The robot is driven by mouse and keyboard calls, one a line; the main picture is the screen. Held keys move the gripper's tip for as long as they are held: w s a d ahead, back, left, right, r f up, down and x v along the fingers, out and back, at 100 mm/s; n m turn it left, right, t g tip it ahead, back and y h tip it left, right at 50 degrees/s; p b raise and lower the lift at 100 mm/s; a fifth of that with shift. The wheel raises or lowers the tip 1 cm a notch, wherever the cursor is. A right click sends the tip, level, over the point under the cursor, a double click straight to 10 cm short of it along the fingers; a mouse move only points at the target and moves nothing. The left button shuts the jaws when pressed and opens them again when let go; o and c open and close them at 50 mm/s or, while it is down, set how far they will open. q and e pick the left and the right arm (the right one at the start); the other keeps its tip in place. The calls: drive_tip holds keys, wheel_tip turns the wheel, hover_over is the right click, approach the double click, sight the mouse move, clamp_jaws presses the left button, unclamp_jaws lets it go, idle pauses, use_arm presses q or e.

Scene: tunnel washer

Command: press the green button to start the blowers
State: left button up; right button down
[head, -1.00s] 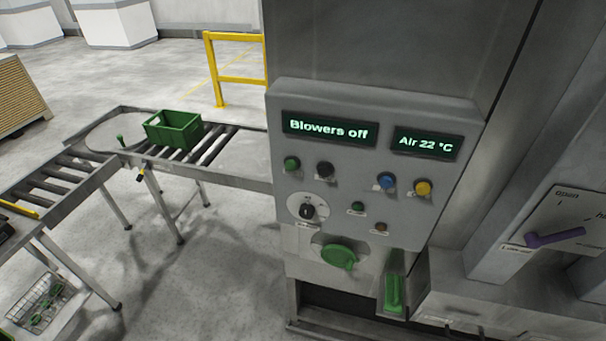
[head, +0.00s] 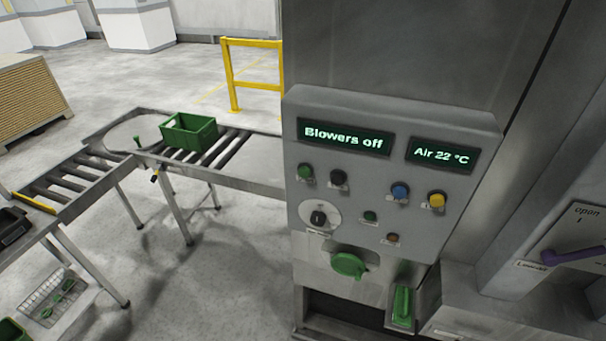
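The control panel (head: 374,214) is a grey box on the machine, right of centre in the head view. Its left display (head: 345,138) reads "Blowers off". A round green button (head: 306,172) sits at the panel's upper left, below that display. A black button (head: 338,178) is just to its right. A blue button (head: 399,191) and a yellow button (head: 437,200) are further right. Neither of my grippers shows in the view, and nothing touches the buttons.
The right display (head: 441,154) reads "Air 22 °C". A black rotary knob (head: 318,217) and a large green knob (head: 349,264) sit low on the panel side. A purple lever (head: 572,256) is at right. A roller conveyor (head: 232,165) with a green crate (head: 188,134) stands left.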

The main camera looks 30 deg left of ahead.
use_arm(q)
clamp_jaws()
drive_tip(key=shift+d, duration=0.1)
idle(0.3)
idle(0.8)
